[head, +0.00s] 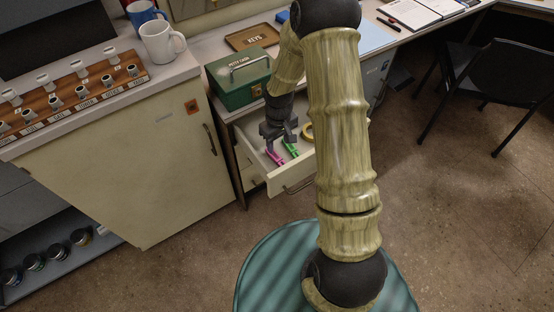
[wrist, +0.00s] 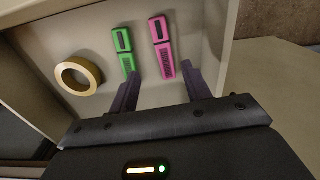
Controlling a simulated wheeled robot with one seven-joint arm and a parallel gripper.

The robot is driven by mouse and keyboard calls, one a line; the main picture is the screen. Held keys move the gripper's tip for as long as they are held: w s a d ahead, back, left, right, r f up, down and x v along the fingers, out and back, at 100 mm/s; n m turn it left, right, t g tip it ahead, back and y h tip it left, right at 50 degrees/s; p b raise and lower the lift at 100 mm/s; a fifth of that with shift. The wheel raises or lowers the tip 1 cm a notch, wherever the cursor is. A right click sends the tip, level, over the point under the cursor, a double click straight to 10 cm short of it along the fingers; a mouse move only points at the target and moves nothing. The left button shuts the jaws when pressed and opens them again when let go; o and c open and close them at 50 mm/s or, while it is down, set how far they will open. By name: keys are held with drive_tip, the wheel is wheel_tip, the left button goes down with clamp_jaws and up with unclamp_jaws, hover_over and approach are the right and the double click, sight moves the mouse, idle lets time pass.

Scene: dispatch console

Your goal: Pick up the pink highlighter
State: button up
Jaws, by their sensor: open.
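The pink highlighter (wrist: 161,46) lies flat in an open drawer (head: 289,179). It also shows in the head view (head: 274,158), just below my gripper. In the wrist view it lies ahead of and between my gripper's two fingers. My gripper (wrist: 163,84) is open, with nothing held between its fingers. In the head view my gripper (head: 278,138) is over the drawer's left part. The lower end of the pink highlighter comes close to the right finger; I cannot tell whether they touch.
A green highlighter (wrist: 124,46) lies just left of the pink one, close to the left finger. A tape roll (wrist: 78,76) lies further left. The drawer walls surround them. A green cash box (head: 238,82) stands on the desktop above the drawer.

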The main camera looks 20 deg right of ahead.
sight(277, 157)
drive_tip(key=shift+a+f, duration=0.1)
drive_tip(key=shift+f, duration=0.6)
drive_tip(key=shift+s+a+f+b, duration=0.15)
drive_tip(key=shift+f+b, duration=0.1)
drive_tip(key=shift+f, duration=1.1)
drive_tip(key=shift+w+a+f+b, duration=0.1)
drive_tip(key=shift+f+b, duration=0.15)
drive_tip(key=shift+f, duration=1.05)
drive_tip(key=shift+s, duration=0.1)
clamp_jaws()
drive_tip(key=shift+r, duration=0.15)
wheel_tip(277, 157, up, 10)
drive_tip(key=p, duration=0.1)
drive_tip(key=shift+p, duration=0.35)
